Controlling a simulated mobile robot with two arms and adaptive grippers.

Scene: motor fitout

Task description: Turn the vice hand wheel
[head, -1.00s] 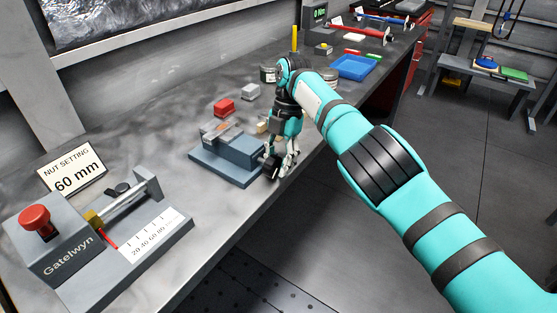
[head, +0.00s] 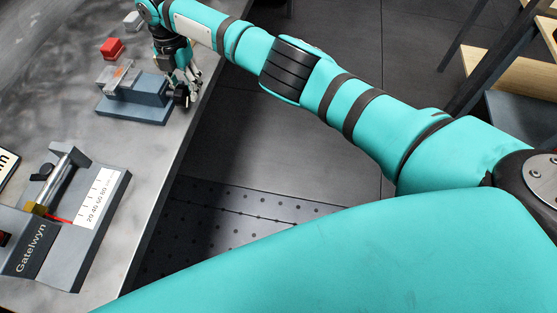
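The blue-grey vice (head: 136,108) stands at the bench's front edge, in the upper left of the head view. Its dark hand wheel (head: 181,96) is at the vice's right end, over the bench edge, and partly hidden. My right gripper (head: 187,92) points down at the wheel, with its fingers at or right beside it. The fingers are too small and overlapped to tell whether they are shut on the wheel. My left gripper is not in view.
A grey Gatelwyn gauge (head: 92,243) with a printed scale lies on the bench (head: 150,165) at lower left. A red block (head: 112,48) and a pale grey block (head: 133,21) sit behind the vice. My teal arm parts cover much of the foreground.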

